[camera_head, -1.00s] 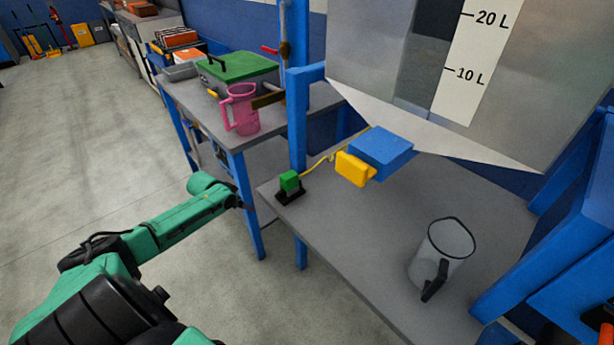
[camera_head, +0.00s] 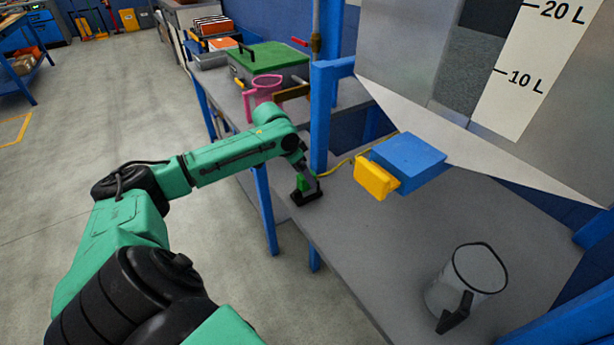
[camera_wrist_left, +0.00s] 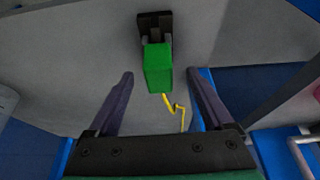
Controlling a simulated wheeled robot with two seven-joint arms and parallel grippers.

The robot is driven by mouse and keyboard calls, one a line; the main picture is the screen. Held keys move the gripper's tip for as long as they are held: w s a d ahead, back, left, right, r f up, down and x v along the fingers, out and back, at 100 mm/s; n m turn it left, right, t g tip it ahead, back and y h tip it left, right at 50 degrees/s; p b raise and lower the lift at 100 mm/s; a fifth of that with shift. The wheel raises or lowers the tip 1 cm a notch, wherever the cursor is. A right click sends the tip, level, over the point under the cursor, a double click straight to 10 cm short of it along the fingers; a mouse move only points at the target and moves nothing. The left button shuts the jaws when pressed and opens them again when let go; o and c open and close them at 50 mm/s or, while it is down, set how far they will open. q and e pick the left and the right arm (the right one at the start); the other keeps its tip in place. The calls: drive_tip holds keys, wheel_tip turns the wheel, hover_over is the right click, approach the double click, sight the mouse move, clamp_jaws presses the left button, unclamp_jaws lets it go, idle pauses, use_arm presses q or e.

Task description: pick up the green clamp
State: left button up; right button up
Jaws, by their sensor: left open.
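The green clamp (camera_head: 303,183) stands on its black base at the near left corner of the grey worktop. In the left wrist view the green clamp (camera_wrist_left: 158,68) is at top centre, its green block reaching down between the fingertips. My left gripper (camera_wrist_left: 160,74) is open, one finger on each side of the clamp with visible gaps, not holding it. In the head view my left gripper (camera_head: 300,164) is just above and behind the clamp, partly hidden by the arm. My right gripper is not in view.
A yellow cord runs from near the clamp toward a yellow block (camera_head: 376,181) beside a blue box (camera_head: 408,160). A blue post (camera_head: 322,115) stands close behind the gripper. A clear jug (camera_head: 468,285) is at the right. A pink jug (camera_head: 262,90) sits on the farther bench.

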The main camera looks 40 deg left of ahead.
use_arm(q)
drive_tip(key=x, duration=0.5)
drive_tip(key=shift+w+d+r, duration=0.1)
drive_tip(key=shift+w+d, duration=0.05)
drive_tip(key=shift+r, duration=0.1)
clamp_jaws()
wheel_tip(320, 180, up, 20)
drive_tip(key=p, duration=0.1)
